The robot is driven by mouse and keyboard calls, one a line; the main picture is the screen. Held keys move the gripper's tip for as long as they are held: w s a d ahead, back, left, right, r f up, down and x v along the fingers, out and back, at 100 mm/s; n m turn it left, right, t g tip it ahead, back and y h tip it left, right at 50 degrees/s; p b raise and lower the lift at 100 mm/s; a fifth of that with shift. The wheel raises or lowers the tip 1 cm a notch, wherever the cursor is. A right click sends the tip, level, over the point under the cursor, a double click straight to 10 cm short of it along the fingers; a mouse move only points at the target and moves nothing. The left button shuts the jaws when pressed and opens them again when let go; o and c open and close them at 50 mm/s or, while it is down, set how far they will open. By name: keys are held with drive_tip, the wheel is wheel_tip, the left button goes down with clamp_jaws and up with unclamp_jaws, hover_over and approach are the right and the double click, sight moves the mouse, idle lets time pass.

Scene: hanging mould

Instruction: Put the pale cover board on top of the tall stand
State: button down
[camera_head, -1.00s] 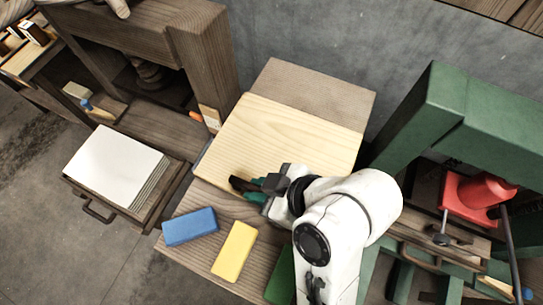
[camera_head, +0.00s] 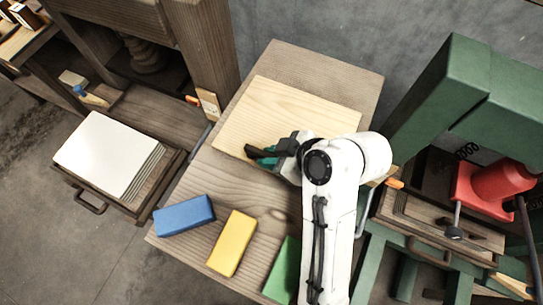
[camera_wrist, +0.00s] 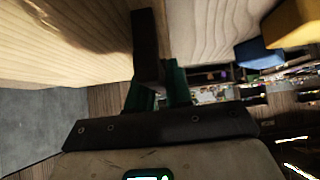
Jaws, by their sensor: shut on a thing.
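The pale cover board (camera_head: 285,112) is a light pine board over the back part of a wooden-topped stand (camera_head: 345,79), between the blocks and the grey wall. I cannot tell whether it touches the top. My gripper (camera_head: 265,155), with green fingers, is shut on a dark handle at the board's near edge. In the wrist view the dark handle (camera_wrist: 147,45) is between the green fingers (camera_wrist: 158,88), and the pale board (camera_wrist: 65,40) fills the upper left. My arm hides part of the board's near right side.
Blue (camera_head: 184,215), yellow (camera_head: 232,243) and green (camera_head: 283,270) blocks lie on the stand's near part. A white stack (camera_head: 108,155) sits on a tray at left. A green press (camera_head: 450,95) with a red part (camera_head: 490,190) stands at right. A dark wooden frame (camera_head: 205,50) stands at left.

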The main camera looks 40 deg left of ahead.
drive_tip(key=shift+f, duration=0.45)
drive_tip(key=shift+r, duration=0.1)
drive_tip(key=c, duration=1)
unclamp_jaws()
drive_tip(key=shift+c, duration=0.2)
drive_tip(key=p+v, duration=0.1)
drive_tip(key=v, duration=1.1)
drive_tip(key=shift+d, duration=0.1)
